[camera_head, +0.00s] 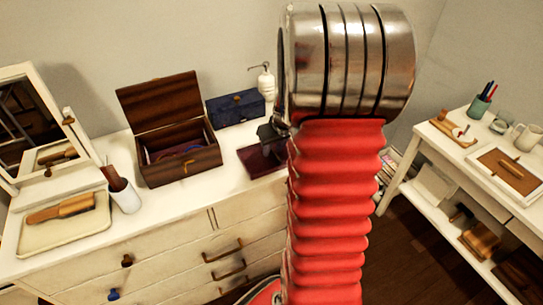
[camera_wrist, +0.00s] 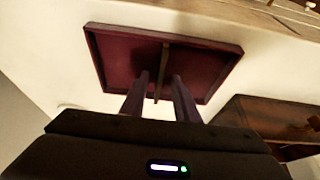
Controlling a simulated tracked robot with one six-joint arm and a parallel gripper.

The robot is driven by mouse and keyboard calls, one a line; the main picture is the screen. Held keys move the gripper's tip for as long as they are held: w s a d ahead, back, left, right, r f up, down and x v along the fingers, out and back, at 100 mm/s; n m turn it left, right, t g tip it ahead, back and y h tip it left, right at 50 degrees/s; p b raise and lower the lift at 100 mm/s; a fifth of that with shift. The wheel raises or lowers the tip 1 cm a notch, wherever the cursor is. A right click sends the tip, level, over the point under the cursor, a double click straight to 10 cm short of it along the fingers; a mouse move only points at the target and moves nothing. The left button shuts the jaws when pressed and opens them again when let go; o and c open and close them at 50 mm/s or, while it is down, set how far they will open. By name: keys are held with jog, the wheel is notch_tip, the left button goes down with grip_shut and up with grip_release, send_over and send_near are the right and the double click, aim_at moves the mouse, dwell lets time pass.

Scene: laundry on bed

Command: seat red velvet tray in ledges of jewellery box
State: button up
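The red velvet tray (camera_head: 256,164) lies on the white dresser, just right of the jewellery box (camera_head: 182,168). In the wrist view the tray (camera_wrist: 112,58) is a shallow dark red square with a thin divider across its middle. My gripper (camera_wrist: 160,76) is over the tray, its two fingers apart on either side of the divider, with gaps visible between. In the head view my gripper is mostly hidden behind my arm. The jewellery box is dark wood, its lid raised at the back; something red and blue shows inside. Its ledges cannot be made out.
A blue box (camera_head: 236,107) and a white pump bottle (camera_head: 263,82) stand behind the tray. A cup with a brush (camera_head: 125,196), a brush on a cream tray (camera_head: 40,236) and a mirror (camera_head: 38,120) are at left. A side table (camera_head: 440,145) stands at right.

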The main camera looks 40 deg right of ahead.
aim_at(273, 151)
grip_shut()
dwell(0.5)
notch_tip(273, 151, up, 10)
dwell(0.6)
dwell(0.4)
